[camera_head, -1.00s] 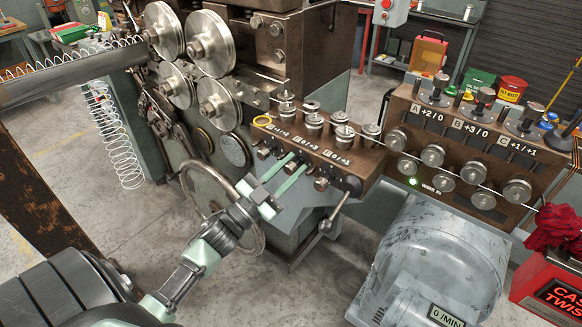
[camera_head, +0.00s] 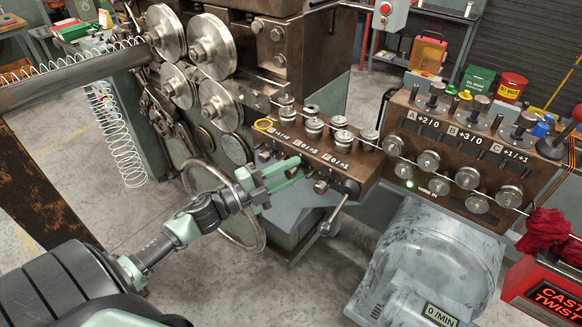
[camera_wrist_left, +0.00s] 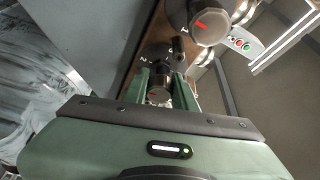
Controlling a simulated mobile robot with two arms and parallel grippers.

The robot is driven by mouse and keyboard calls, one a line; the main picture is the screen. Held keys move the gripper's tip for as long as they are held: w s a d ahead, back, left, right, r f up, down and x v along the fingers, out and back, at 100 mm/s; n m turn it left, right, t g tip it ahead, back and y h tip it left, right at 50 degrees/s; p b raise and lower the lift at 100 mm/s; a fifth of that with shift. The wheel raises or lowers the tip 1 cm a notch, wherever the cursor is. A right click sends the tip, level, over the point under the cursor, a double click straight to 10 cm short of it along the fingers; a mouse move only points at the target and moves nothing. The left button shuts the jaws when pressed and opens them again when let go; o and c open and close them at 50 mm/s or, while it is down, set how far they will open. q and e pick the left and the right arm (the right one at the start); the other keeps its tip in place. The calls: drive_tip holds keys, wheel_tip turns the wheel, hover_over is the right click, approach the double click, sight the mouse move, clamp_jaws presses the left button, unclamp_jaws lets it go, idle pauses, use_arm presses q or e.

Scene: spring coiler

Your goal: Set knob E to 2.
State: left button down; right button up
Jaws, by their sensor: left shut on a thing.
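Knob E (camera_wrist_left: 158,95) is a dark knob with a red mark, between the fingers of my left gripper (camera_wrist_left: 160,82) in the left wrist view. A "2" shows on the plate beside it; its exact setting is hard to read. In the head view my left gripper (camera_head: 296,164) reaches in from the left to the middle of the brown knob block (camera_head: 345,171) and largely hides knob E. The gripper is shut on it. A neighbouring knob (camera_wrist_left: 208,24) with a red pointer sits at upper right in the wrist view. My right gripper is not in view.
Several metal rollers (camera_head: 312,126) stand on top of the block. A ball-ended lever (camera_head: 326,228) hangs at its right end. A large handwheel (camera_head: 251,236) is behind my left wrist. A grey motor (camera_head: 425,262) stands at lower right.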

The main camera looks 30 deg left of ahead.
sight(286, 175)
use_arm(q)
drive_tip(key=shift+f+m, duration=0.1)
drive_tip(key=shift+m, duration=0.4)
drive_tip(key=c, duration=1.4)
unclamp_jaws()
drive_tip(key=shift+s, duration=0.15)
drive_tip(key=b+v, duration=0.1)
drive_tip(key=v, duration=0.5)
drive_tip(key=shift+s+a+b, duration=0.15)
drive_tip(key=shift+s+b, duration=0.05)
drive_tip(key=shift+b, duration=0.1)
drive_tip(key=shift+s+a, duration=0.25)
drive_tip(key=shift+s, duration=0.2)
